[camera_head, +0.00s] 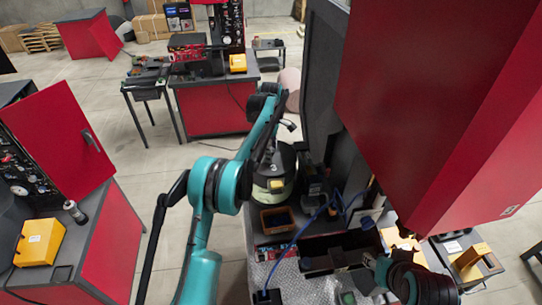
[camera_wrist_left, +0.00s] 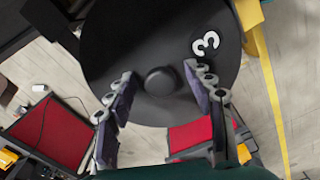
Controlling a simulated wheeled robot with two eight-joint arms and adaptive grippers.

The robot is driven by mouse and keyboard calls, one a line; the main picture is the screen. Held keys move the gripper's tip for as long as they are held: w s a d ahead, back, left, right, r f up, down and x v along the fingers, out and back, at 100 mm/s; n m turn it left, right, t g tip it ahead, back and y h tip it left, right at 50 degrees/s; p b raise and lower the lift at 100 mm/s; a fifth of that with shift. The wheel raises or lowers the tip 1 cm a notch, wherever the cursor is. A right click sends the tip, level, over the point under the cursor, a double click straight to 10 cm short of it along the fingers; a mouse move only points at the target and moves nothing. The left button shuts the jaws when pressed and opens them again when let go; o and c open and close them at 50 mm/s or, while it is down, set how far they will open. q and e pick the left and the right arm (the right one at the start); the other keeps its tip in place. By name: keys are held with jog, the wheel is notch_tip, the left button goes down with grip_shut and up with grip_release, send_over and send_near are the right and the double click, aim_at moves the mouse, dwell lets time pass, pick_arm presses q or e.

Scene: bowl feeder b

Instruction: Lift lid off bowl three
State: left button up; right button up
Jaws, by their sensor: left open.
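Bowl three (camera_head: 268,192) stands on the bench in the head view, a round pale body under a dark lid marked 3. In the left wrist view the black round lid (camera_wrist_left: 115,40) fills the upper middle, with a round black knob (camera_wrist_left: 160,82) at its centre. My left gripper (camera_wrist_left: 159,72) is open, with one finger on each side of the knob and gaps visible between. In the head view my left gripper (camera_head: 268,150) is over the lid, partly hidden by its arm. My right arm shows at lower right; its fingers are not clear.
A brown bin (camera_head: 277,220) sits in front of the bowl. A grey machine column (camera_head: 322,80) and a large red cabinet (camera_head: 430,100) crowd the right side. A blue cable (camera_head: 300,235) crosses the bench. Open floor lies left of the bench.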

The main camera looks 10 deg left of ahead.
pick_arm(q)
grip_shut()
jog(key=shift+r, duration=0.1)
